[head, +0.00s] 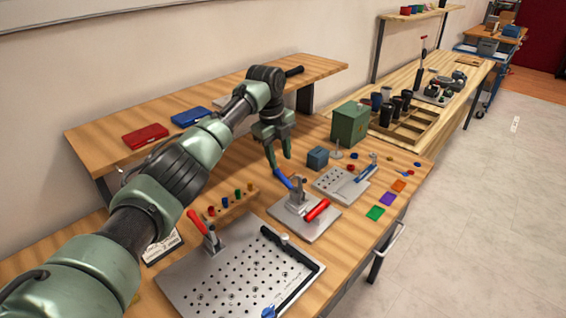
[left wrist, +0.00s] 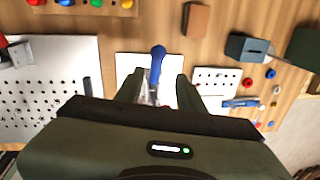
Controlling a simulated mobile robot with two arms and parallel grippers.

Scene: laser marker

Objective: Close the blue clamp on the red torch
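The clamp's blue handle (head: 283,178) is raised and tilted above a small grey base plate (head: 304,226). The red torch (head: 317,210) lies on that plate at the foot of the clamp's metal body (head: 296,196). My left gripper (head: 278,164) points down just above the handle. In the left wrist view the blue handle (left wrist: 157,64) shows between the two separated fingers (left wrist: 158,90), with gaps on both sides. The gripper is open; the torch is mostly hidden there. My right gripper is out of view.
A large perforated plate (head: 210,285) with a red-handled clamp (head: 198,222) is at the front. A smaller perforated plate (head: 335,183) with another blue-handled clamp (head: 366,172) lies to the right. A green box (head: 349,124) and small blue box (head: 317,158) stand behind.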

